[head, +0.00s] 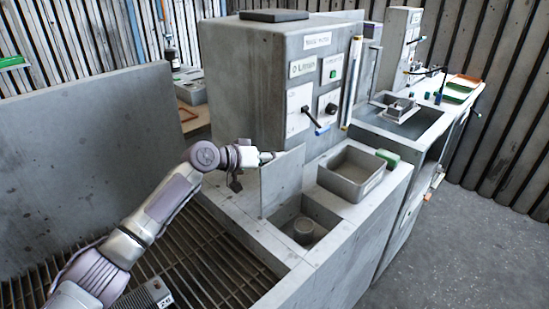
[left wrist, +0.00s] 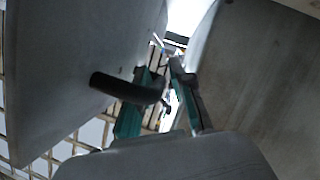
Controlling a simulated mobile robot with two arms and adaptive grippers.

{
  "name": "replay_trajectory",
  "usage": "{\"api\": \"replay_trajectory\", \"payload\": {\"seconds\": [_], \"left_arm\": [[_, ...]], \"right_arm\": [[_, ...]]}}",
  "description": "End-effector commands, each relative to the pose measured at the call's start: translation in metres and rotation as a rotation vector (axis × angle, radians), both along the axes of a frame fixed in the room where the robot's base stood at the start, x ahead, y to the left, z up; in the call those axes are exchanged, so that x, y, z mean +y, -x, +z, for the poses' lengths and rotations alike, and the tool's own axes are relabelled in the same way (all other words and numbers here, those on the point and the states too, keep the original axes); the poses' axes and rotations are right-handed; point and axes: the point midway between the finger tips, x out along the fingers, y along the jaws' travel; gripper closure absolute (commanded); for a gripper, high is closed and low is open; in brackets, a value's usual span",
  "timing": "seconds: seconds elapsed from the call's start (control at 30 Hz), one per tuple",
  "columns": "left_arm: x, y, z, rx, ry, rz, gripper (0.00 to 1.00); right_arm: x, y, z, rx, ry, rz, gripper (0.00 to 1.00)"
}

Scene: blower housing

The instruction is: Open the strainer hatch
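The strainer hatch (head: 283,182) is a flat grey plate. In the head view it stands upright at the back left edge of a square recess (head: 322,212), leaving the recess uncovered. A round grey piece (head: 303,229) sits in the recess. My left gripper (head: 264,157) is at the plate's upper left edge. In the left wrist view a black handle (left wrist: 125,88) sticks out from a grey plate. It crosses in front of one teal finger and ends near the gap of my left gripper (left wrist: 162,72). The fingertips look apart, with background between them. My right gripper is not in view.
A grey machine cabinet (head: 262,80) with switches and levers stands behind the hatch. An open grey bin (head: 352,174) and a green block (head: 388,158) are to the right. A metal grate (head: 205,255) lies front left, beside a tall grey panel (head: 85,160).

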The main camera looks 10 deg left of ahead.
Motion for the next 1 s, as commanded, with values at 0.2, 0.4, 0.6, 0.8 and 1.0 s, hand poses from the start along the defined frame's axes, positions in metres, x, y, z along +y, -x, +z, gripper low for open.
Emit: {"api": "replay_trajectory", "payload": {"seconds": [0.2, 0.4, 0.6, 0.8, 1.0], "left_arm": [[0.005, 0.002, 0.003, -0.003, 0.001, 0.001, 0.77], [0.030, 0.022, 0.013, -0.004, -0.002, 0.003, 0.77], [0.061, 0.048, 0.026, -0.002, -0.003, 0.002, 0.77], [0.082, 0.066, 0.035, 0.001, -0.001, 0.002, 0.77], [0.088, 0.072, 0.039, 0.000, 0.000, 0.000, 0.77]], "right_arm": [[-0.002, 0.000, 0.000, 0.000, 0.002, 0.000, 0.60], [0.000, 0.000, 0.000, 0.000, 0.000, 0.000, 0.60], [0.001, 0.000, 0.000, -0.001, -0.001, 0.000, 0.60], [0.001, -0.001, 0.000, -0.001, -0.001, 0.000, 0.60], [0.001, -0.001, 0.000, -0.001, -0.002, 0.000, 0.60]]}}
